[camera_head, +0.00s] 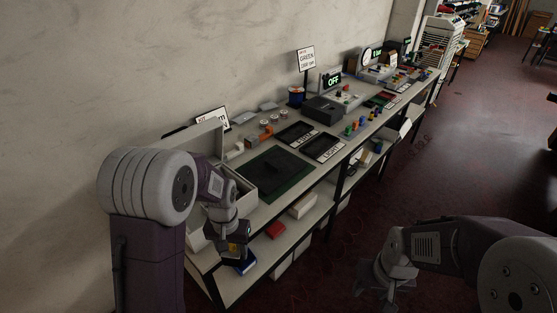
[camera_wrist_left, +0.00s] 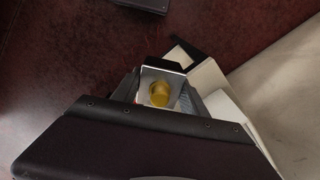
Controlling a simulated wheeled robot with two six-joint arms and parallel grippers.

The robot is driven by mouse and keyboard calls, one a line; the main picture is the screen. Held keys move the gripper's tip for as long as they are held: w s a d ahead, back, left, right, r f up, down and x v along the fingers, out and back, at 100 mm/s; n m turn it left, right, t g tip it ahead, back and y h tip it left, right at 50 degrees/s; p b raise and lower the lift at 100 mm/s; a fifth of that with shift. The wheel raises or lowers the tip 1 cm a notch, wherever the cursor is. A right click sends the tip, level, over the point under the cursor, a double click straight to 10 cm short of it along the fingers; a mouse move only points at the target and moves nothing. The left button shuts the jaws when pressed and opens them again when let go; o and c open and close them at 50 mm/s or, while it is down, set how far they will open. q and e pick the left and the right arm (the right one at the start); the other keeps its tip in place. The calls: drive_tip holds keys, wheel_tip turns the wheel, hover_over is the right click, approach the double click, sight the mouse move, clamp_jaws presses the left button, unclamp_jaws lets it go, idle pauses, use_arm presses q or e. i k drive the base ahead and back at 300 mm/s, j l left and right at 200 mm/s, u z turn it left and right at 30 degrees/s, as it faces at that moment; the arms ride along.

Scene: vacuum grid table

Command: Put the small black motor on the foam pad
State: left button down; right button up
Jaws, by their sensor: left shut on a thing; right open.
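My left gripper (camera_head: 238,245) is shut on a small black-and-silver thing with a brass-yellow round part, which looks like the small black motor (camera_wrist_left: 160,72). In the head view it hangs beside the near end of the bench, outside the edge and below the top; the held thing is hard to make out there. A dark flat pad with a green border (camera_head: 268,178), possibly the foam pad, lies on the near part of the bench top, up and to the right of this gripper. My right gripper (camera_head: 378,288) is open and empty over the floor.
An open grey box (camera_head: 240,190) stands left of the pad, close to my left arm. Two black labelled trays (camera_head: 325,148) lie beyond the pad. The floor (camera_head: 450,160) right of the bench is clear.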

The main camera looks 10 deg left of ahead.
sight(284, 160)
drive_tip(key=i+l+u, duration=0.3)
drive_tip(key=i+l, duration=0.15)
drive_tip(key=i+l+u, duration=0.1)
drive_tip(key=l, duration=0.3)
drive_tip(key=i+l+u, duration=0.15)
drive_tip(key=i+l, duration=0.15)
drive_tip(key=i+l+u, duration=0.15)
drive_tip(key=l, duration=0.2)
drive_tip(key=i+l+u, duration=0.15)
drive_tip(key=l, duration=0.2)
drive_tip(key=i+l+u, duration=0.1)
drive_tip(key=l, duration=0.3)
drive_tip(key=i, duration=0.05)
